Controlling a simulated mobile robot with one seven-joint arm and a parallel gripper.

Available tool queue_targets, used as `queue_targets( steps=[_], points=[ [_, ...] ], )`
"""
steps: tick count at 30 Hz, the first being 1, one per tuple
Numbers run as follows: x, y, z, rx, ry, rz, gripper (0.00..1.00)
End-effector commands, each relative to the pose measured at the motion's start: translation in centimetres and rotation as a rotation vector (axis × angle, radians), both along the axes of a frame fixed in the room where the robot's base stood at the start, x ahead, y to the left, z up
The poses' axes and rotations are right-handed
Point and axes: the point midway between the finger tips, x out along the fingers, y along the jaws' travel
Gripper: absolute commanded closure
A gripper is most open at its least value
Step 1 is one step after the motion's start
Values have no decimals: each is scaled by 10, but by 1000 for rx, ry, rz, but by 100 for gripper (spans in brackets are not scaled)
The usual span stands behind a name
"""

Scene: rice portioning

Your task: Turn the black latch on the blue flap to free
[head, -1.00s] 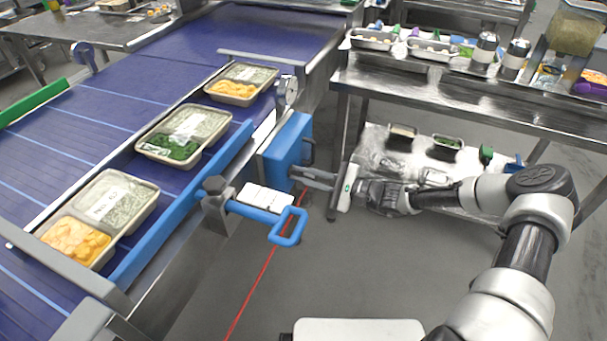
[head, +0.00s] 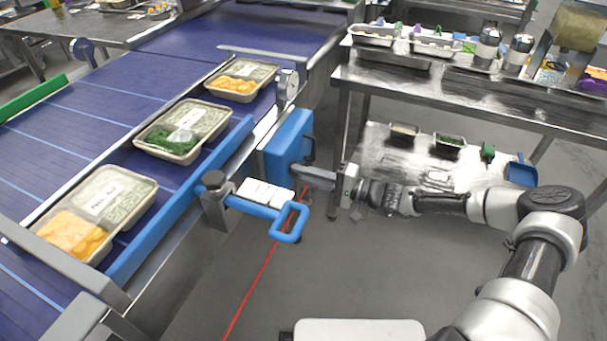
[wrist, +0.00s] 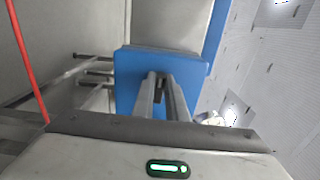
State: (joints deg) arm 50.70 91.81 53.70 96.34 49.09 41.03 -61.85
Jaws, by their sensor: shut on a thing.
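The blue flap (head: 284,147) is a blue box-like panel at the conveyor's right edge. In the wrist view the blue flap (wrist: 130,78) fills the middle. My gripper (head: 299,171) reaches it from the right, with its fingers against its right side near the lower part. In the wrist view my gripper (wrist: 160,78) points straight at the blue face, fingers close together. The black latch (wrist: 160,92) shows as a small dark piece between the fingers. They are shut on it and hide most of it, so its exact angle cannot be told.
A blue loop handle (head: 287,224) on an arm with a black knob juts out just below my gripper. Filled trays (head: 183,131) stand on the blue conveyor (head: 75,115). A steel table (head: 440,88) with containers stands behind my arm.

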Motion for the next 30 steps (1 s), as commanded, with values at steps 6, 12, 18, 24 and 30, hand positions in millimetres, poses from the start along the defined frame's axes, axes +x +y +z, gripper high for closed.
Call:
queue_targets(
  steps=[6,12,18,24,30],
  points=[
    [0,0,-1,-12,-31,0,100],
    [0,0,-1,-14,-35,1,100],
    [0,0,-1,-14,-35,1,86],
    [0,0,-1,-13,-33,0,69],
    [0,-1,-1,-13,-33,0,69]
  ],
)
